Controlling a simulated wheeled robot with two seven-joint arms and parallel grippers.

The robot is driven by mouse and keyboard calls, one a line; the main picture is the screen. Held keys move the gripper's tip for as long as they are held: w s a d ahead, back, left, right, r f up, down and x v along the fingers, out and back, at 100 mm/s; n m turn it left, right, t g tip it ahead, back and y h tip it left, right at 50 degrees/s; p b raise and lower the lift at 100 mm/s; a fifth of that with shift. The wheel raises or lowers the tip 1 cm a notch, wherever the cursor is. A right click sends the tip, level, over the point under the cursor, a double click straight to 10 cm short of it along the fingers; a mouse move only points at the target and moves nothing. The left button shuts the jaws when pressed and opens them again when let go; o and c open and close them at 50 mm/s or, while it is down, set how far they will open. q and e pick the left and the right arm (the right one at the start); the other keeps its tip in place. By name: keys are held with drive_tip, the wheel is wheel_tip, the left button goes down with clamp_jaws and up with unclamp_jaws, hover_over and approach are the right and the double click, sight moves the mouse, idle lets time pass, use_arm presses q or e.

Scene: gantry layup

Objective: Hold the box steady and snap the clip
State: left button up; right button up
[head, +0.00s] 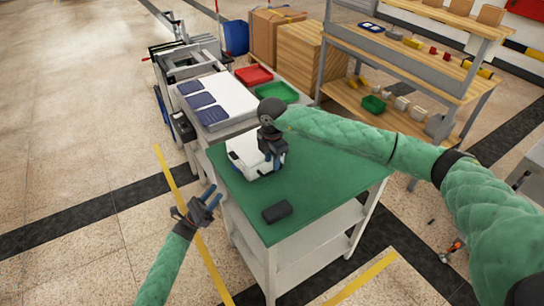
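A white box (240,150) sits on the green top of the workbench (320,178), near its back left corner. My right gripper (272,158) points down at the box's right side, and its wrist hides part of the box. Whether its fingers touch the box or are shut on something I cannot tell. My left gripper (212,197) is off the bench's left edge, above the floor and apart from the box. I cannot make out a clip on the box.
A dark block (277,212) lies at the bench's front. Behind the bench, a table holds blue pads (201,100), a red tray (254,75) and a green tray (277,93). Wooden shelving (400,60) stands at the back right. The bench's right part is clear below my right arm.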

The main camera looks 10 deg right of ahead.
sight(272, 172)
drive_tip(key=shift+f, duration=3.1)
clamp_jaws()
use_arm(q)
drive_tip(key=shift+a+f, duration=0.1)
drive_tip(key=c, duration=0.4)
drive_tip(key=shift+m, duration=0.6)
drive_tip(key=v, duration=0.5)
clamp_jaws()
